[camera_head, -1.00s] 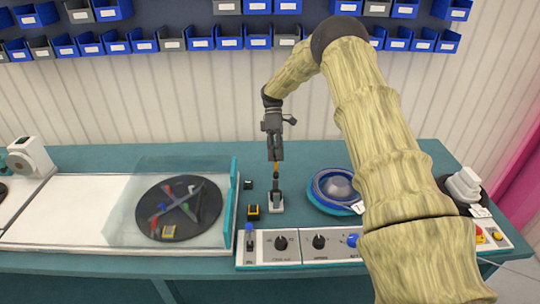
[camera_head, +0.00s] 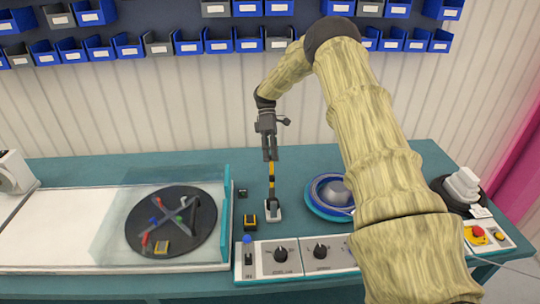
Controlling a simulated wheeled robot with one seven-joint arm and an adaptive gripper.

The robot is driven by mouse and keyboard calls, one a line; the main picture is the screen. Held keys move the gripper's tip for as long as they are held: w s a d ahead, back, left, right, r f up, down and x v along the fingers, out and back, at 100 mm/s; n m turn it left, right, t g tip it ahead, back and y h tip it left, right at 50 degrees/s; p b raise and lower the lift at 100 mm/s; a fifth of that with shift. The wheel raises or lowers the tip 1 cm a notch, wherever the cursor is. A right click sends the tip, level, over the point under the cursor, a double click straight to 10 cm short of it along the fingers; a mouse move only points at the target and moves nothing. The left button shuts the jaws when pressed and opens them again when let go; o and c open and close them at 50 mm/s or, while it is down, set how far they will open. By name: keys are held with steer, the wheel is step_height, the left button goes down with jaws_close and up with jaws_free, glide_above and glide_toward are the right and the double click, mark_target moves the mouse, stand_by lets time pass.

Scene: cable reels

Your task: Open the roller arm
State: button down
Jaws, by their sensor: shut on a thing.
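The roller arm (camera_head: 272,181) is a thin yellow and black lever. It stands roughly upright from a small pale and grey base (camera_head: 273,212) on the teal table. My gripper (camera_head: 270,158) comes down from above and is shut on the lever's upper end, which its fingers hide. The lever shows clearly between the fingertips and the base.
A black and yellow block (camera_head: 249,221) and a small black block (camera_head: 242,193) sit left of the base. A control panel (camera_head: 300,257) lies in front. A blue reel (camera_head: 330,196) is at right, partly behind my arm. A clear-covered turntable (camera_head: 205,222) is at left.

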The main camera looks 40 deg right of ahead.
steer(key=shift+s+f, duration=0.2)
steer(key=shift+f, duration=0.5)
steer(key=c, duration=1.4)
jaws_free()
steer(key=shift+o, duration=1)
steer(key=shift+w+d+f, duration=0.15)
steer(key=shift+w+f, duration=0.05)
steer(key=shift+w, duration=0.05)
steer(key=shift+r, duration=0.15)
steer(key=shift+a+r, duration=0.1)
steer(key=shift+a, duration=0.1)
steer(key=shift+w+d, duration=0.1)
steer(key=v, duration=1.2)
steer(key=shift+r, duration=0.1)
